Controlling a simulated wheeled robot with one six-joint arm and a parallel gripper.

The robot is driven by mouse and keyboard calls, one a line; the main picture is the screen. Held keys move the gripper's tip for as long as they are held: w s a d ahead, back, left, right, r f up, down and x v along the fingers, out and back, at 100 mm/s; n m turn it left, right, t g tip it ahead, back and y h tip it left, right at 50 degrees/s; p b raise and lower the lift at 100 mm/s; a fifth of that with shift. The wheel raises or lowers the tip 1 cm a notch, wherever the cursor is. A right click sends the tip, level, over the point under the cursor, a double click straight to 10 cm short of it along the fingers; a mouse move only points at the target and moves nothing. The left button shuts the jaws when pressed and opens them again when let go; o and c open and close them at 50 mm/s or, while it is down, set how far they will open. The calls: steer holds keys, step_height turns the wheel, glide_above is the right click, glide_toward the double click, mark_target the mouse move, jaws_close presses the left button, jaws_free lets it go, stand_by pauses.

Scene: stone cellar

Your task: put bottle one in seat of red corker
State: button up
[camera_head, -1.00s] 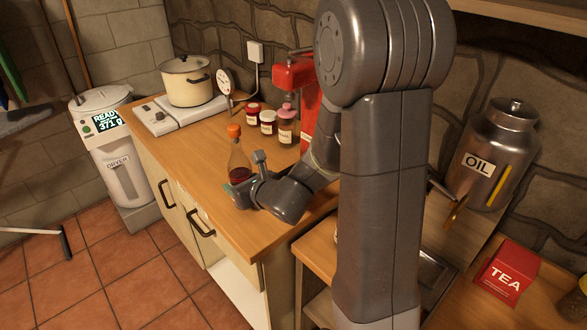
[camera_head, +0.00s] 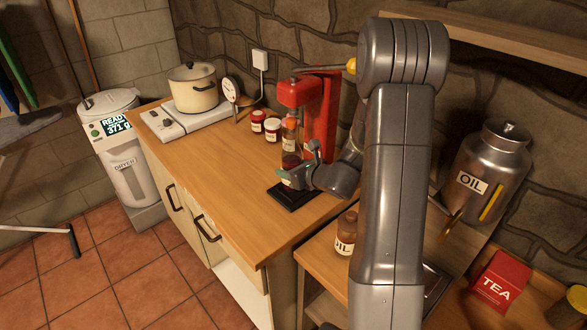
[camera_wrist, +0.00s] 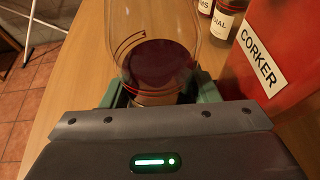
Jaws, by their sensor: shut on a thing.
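The bottle (camera_head: 290,160), clear glass with dark red liquid low inside, stands upright under the red corker's (camera_head: 320,110) head. My gripper (camera_head: 298,179) is shut on the lower part of the bottle, from the right. In the wrist view the bottle (camera_wrist: 155,55) is between the green finger pads, with the corker's red side (camera_wrist: 285,35) close on the right. The black base plate (camera_head: 291,197) of the corker lies beneath the bottle. My gripper hides the bottle's bottom, so I cannot tell whether it touches the plate.
Small jars (camera_head: 265,126) stand behind the bottle, near the wall. A hotplate (camera_head: 175,124) with a cream pot (camera_head: 193,91) is at the back left. The counter's left front (camera_head: 220,190) is clear. A brown bottle (camera_head: 346,233) stands on the lower surface.

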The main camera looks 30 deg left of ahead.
steer(key=shift+w+d, duration=0.15)
steer(key=shift+w, duration=0.3)
steer(key=shift+s+f, duration=0.1)
steer(key=shift+f, duration=0.6)
steer(key=shift+f, duration=0.15)
steer(key=o, duration=1.4)
steer(key=shift+r, duration=0.25)
steer(key=b+v, duration=0.1)
steer(key=v, duration=1.1)
steer(key=shift+s+f, duration=0.1)
steer(key=shift+f, duration=0.1)
